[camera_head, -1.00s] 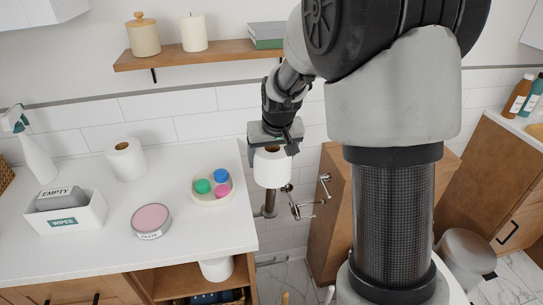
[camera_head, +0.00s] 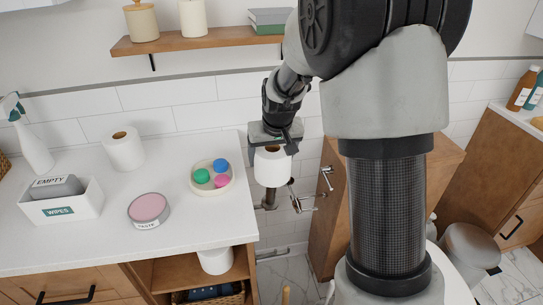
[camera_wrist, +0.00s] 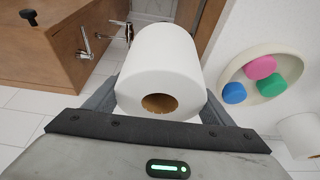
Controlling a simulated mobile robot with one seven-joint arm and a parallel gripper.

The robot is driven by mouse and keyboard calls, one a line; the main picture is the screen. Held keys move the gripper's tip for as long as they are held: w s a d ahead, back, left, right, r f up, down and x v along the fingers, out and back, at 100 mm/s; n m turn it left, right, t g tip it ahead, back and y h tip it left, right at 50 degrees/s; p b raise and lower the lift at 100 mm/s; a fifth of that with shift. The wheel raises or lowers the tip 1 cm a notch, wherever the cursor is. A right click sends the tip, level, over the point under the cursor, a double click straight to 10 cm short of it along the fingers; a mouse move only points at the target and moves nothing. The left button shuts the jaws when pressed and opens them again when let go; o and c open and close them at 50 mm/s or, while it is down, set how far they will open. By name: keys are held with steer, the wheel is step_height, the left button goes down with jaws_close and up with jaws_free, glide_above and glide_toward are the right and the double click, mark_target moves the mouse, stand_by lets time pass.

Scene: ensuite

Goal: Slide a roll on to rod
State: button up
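My gripper (camera_head: 271,146) points down beside the counter's right end, its fingers on either side of a white toilet roll (camera_head: 271,167). The roll is upright, and in the wrist view (camera_wrist: 160,75) its brown core faces the camera. The gripper (camera_wrist: 158,105) is shut on it. A dark metal rod (camera_head: 270,198) shows directly below the roll. The roll hides the rod's upper part, so I cannot tell how far the rod is inside the core. The rod is hidden in the wrist view.
The white counter (camera_head: 190,212) holds another roll (camera_head: 123,148), a round tray (camera_head: 200,190) with coloured pieces, a wipes box (camera_head: 62,207) and a pink-topped tin (camera_head: 148,211). Metal pipe fittings (camera_head: 303,195) and a wooden cabinet (camera_head: 325,225) stand close right of the rod.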

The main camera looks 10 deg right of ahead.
steer(key=o, duration=0.4)
steer(key=shift+o, duration=0.2)
steer(key=p+v, duration=0.2)
steer(key=v, duration=1.5)
steer(key=shift+r, duration=0.25)
